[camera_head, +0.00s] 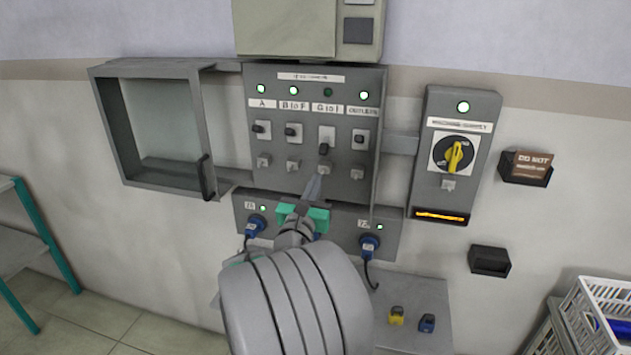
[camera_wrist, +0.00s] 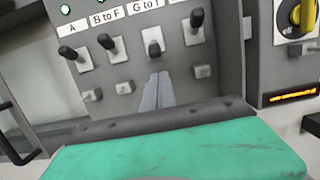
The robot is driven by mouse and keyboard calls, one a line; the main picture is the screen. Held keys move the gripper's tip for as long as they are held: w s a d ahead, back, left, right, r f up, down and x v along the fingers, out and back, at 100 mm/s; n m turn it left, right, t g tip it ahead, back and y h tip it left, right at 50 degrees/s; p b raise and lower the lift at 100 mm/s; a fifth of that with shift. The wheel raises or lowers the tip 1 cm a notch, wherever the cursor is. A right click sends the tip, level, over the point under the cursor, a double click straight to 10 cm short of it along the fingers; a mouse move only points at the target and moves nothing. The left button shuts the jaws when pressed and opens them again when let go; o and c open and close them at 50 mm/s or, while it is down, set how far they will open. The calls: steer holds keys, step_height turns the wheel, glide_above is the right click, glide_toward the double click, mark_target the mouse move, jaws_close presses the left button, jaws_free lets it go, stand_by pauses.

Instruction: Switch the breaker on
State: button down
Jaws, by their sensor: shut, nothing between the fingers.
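The grey breaker panel (camera_head: 312,185) has a row of switches labelled A, B to F, G to I and OUTLETS. The G to I breaker lever (camera_head: 324,149) sits low on its white plate, and the lamp above it (camera_head: 328,92) is dark. The other three levers sit higher, under lit lamps. The G to I lever (camera_wrist: 155,48) also shows in the wrist view. My gripper (camera_head: 314,184) is shut and empty, its narrow fingers pointing up just below that lever. In the wrist view the fingertips (camera_wrist: 160,76) appear below the lever, with a gap in the picture.
An open cabinet door (camera_head: 207,178) stands left of the panel. A unit with a yellow rotary switch (camera_head: 454,156) is at the right. Yellow (camera_head: 396,315) and blue (camera_head: 427,323) items lie on the low shelf.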

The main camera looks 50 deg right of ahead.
mark_target(324, 147)
steer(key=p+x, duration=0.1)
steer(key=x, duration=0.5)
steer(key=shift+w+d+r, duration=0.1)
steer(key=shift+w+d, duration=0.05)
steer(key=shift+d, duration=0.2)
